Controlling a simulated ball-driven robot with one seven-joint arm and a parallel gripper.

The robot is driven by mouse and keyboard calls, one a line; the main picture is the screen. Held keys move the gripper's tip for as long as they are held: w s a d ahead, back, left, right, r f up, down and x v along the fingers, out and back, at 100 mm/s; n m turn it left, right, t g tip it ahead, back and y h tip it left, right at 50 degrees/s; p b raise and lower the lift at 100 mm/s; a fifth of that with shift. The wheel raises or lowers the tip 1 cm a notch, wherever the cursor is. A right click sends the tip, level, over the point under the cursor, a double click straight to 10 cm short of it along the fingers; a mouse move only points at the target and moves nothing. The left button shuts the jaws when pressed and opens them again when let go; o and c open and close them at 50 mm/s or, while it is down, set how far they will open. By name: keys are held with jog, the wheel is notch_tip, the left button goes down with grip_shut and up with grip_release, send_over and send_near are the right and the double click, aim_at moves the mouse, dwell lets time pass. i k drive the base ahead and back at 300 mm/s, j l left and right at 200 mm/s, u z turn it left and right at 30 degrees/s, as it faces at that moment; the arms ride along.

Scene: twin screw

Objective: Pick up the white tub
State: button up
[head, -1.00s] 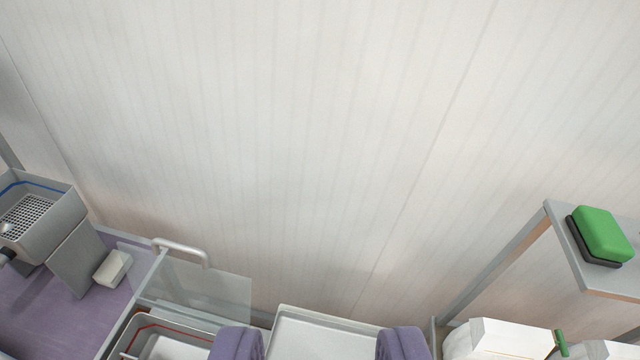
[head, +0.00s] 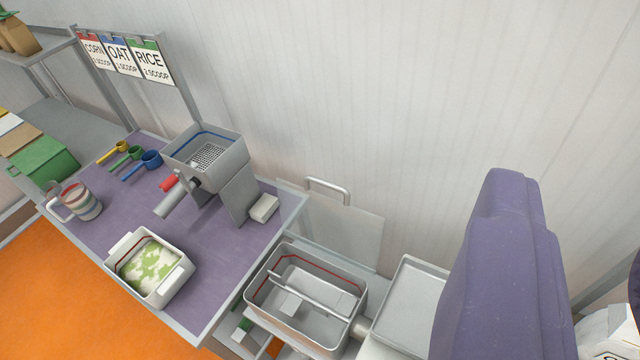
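The white tub (head: 178,283) stands upright on the purple bench top (head: 222,270), left of centre near the bench's front edge. It is a squarish tub with a handle on its left side, and green and white stuff lies inside. My gripper (head: 588,240) is at the right, with two purple padded fingers apart and nothing seen held between them. The right finger is mostly cut off by the picture edge. My gripper is well to the right of the tub and not touching it.
A grey machine (head: 228,172) with a mesh-bottomed hopper stands behind the tub. A metal basin (head: 335,285) and a pale tray (head: 410,290) lie between bench and gripper. Orange floor (head: 60,290) is in front.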

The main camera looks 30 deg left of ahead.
aim_at(153, 269)
jog(key=u, duration=1.85)
